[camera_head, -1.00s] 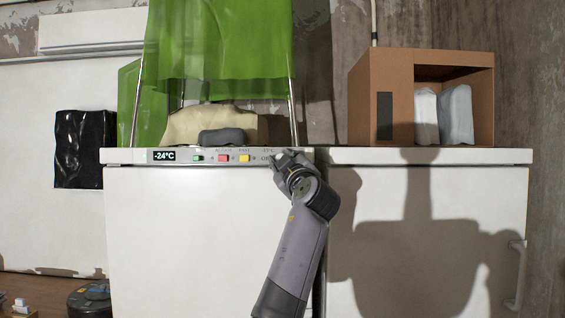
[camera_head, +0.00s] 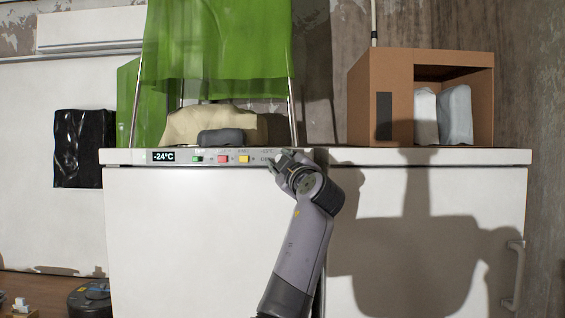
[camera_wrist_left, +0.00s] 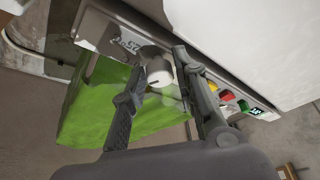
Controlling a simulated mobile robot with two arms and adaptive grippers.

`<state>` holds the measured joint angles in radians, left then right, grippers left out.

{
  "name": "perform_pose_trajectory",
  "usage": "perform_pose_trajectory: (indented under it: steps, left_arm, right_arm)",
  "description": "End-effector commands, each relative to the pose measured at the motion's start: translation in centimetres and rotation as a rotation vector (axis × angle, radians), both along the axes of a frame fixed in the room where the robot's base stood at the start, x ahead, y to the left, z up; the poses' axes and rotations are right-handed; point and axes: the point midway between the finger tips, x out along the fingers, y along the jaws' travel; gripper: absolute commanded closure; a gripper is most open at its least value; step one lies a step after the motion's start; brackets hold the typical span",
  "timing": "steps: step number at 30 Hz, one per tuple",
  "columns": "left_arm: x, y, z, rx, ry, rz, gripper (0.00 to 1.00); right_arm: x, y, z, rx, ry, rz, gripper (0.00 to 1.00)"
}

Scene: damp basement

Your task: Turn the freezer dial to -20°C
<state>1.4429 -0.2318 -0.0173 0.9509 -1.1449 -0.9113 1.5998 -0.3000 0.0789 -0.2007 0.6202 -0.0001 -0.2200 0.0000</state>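The white freezer (camera_head: 210,230) carries a control strip along its top front edge. Its display (camera_head: 164,156) reads -24°C. Green (camera_head: 197,158), red (camera_head: 223,158) and yellow (camera_head: 244,158) buttons sit to its right. My left gripper (camera_head: 283,161) is at the strip's right end, hiding the dial in the head view. In the left wrist view, the pale round dial (camera_wrist_left: 160,73) lies between the two fingers of my left gripper (camera_wrist_left: 164,62). Whether both fingers press on it is unclear. My right gripper is in neither view.
A beige lumpy bag (camera_head: 190,122) and a dark grey item (camera_head: 221,137) rest on the freezer. Green cloth (camera_head: 215,40) hangs on a metal frame behind. An open cardboard box (camera_head: 478,58) with pale packages stands on the white unit at the right.

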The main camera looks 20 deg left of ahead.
Motion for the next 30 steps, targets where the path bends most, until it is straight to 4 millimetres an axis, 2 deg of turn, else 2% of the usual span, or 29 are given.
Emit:
perform_pose_trajectory:
  steps: [6, 17, 30]
  left_arm:
    - [0.0, 0.0, 0.0, 0.001, 0.001, 0.0, 0.57]
    - [-0.4, -0.3, -0.1, 0.001, -0.001, -0.001, 0.57]
    - [-5.2, -3.7, -1.5, 0.0, 0.0, -0.001, 0.57]
  right_arm:
    - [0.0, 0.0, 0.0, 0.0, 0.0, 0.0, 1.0]
    - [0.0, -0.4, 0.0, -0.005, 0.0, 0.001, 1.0]
    - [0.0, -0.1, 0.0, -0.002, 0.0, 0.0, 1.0]
